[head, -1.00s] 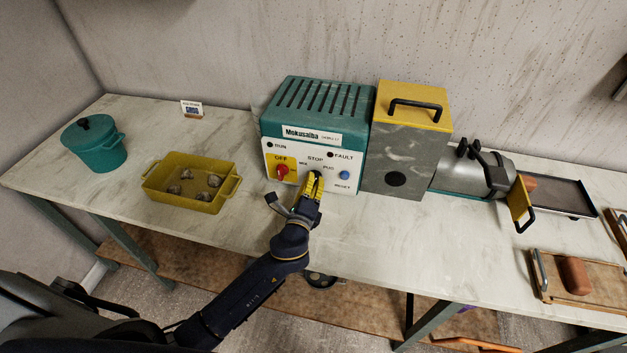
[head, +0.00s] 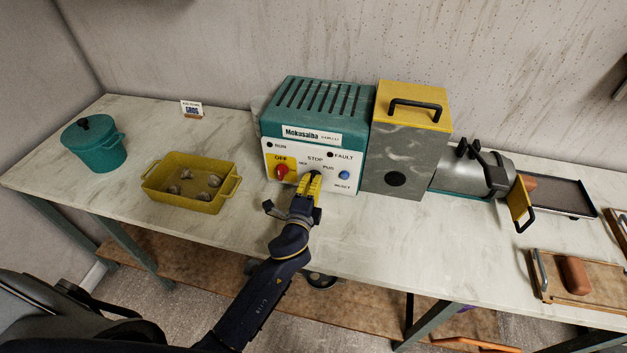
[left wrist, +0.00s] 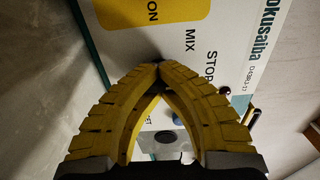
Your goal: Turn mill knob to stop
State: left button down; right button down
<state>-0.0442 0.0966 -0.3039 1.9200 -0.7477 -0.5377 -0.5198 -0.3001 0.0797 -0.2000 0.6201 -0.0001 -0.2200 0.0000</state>
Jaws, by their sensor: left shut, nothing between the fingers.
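The mill control box (head: 314,108) is teal with a pale front panel. A dark knob (head: 315,174) shows partly under the STOP label, mostly hidden by my left gripper (head: 312,180). The gripper's yellow fingers are shut with nothing between them, their tips at or just in front of this knob. In the left wrist view the tips (left wrist: 158,68) meet near the MIX label, with a dark bit of the knob behind. I cannot tell whether they touch it. My right gripper is not in view.
A grey block with a yellow lid (head: 412,105) stands right of the box, then a metal barrel (head: 470,172) and a dark tray (head: 560,195). A yellow pan (head: 188,202) with several lumps and a teal pot (head: 95,148) stand left.

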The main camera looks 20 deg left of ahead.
pick_arm(q)
jog(key=shift+a+r, duration=0.1)
jog(key=shift+a, duration=0.1)
jog(key=c, duration=1.5)
grip_release()
jog(key=o, duration=0.3)
jog(key=o, duration=0.4)
jog(key=shift+o, duration=0.2)
jog(key=shift+s, duration=0.1)
jog(key=shift+s+d, duration=0.1)
jog(key=shift+s, duration=0.05)
jog(key=s, duration=1.1)
jog(key=shift+s+d, duration=0.25)
